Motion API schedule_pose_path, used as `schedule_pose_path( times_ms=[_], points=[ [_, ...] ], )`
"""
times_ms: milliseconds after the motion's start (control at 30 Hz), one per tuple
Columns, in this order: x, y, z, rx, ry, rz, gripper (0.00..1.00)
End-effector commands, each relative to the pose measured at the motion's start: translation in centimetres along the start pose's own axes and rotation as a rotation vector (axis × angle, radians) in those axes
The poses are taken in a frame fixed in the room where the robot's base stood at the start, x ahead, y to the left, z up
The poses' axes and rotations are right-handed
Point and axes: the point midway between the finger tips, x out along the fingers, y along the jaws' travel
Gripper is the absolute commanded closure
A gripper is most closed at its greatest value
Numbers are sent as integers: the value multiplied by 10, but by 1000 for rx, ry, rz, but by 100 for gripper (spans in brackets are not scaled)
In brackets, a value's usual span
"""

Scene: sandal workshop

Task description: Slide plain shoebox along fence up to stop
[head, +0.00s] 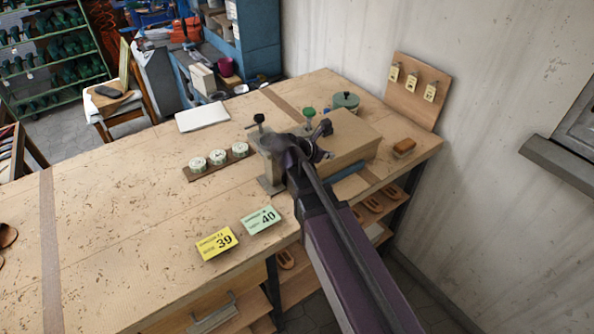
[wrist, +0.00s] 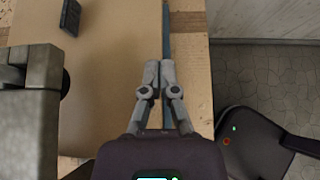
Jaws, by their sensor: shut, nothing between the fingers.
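The plain brown shoebox (head: 352,130) lies near the right end of the bench, partly covered by my arm in the head view. Its top (wrist: 110,75) fills much of the left half of the wrist view. A thin blue-grey strip (wrist: 166,25), seemingly the fence, runs along the box's right side there. My gripper (wrist: 160,65) is shut and empty, its fingertips over the line between box and strip. In the head view my gripper (head: 318,155) is at the box's left end. Whether it touches the box is unclear. I cannot make out the stop.
A grey metal block (wrist: 30,100) stands close left of my gripper, apparently the clamp-like fixture (head: 268,155). Three round tins (head: 218,158), yellow (head: 216,243) and green (head: 261,219) cards and a brush (head: 404,147) lie around. The bench's front edge is near.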

Motion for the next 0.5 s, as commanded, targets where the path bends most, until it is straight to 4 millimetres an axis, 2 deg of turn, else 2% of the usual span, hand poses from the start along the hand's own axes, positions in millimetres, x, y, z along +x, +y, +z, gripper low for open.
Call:
schedule_pose_path(
  times_ms=[500],
  points=[
    [-56,0,-39,-1,0,2,100]
  ],
)
